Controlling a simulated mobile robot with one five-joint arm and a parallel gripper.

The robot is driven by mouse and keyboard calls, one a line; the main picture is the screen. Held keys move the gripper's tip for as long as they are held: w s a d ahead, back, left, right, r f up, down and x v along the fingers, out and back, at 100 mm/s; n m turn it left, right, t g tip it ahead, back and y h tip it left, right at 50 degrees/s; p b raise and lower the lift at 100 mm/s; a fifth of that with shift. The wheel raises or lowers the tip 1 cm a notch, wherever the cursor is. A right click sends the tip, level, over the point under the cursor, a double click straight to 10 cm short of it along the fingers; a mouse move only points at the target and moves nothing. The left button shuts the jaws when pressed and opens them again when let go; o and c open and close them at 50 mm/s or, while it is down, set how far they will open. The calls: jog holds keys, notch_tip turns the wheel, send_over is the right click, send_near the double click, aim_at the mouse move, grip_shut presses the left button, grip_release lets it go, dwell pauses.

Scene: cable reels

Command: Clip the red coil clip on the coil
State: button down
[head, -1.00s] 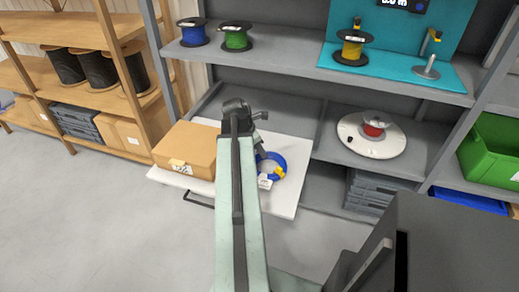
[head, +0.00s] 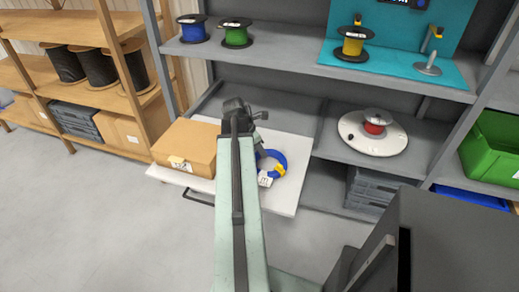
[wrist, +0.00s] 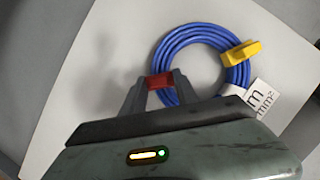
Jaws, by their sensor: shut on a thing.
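A blue coil of cable (head: 276,165) lies on the white pull-out board, partly behind my arm in the head view. In the wrist view the coil (wrist: 189,38) has a yellow clip (wrist: 241,53) on its right side and a white printed tag (wrist: 262,98) at its lower right. My gripper (wrist: 159,82) is shut on the red coil clip (wrist: 160,81). The red clip is at the lower left edge of the coil; I cannot tell whether it touches the cable. In the head view the fingers and red clip are hidden behind my arm.
A cardboard box (head: 186,146) stands on the left of the white board (head: 286,206). The shelf above holds a blue reel (head: 192,29), a green reel (head: 235,33) and a yellow reel (head: 353,43). A red reel (head: 374,122) sits on a round white turntable to the right.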

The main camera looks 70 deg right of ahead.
jog(key=shift+f, duration=0.1)
jog(key=c, duration=0.6)
grip_release()
jog(key=shift+o, duration=0.2)
notch_tip(320, 180, up, 7)
jog(key=p, duration=0.7)
dwell(0.4)
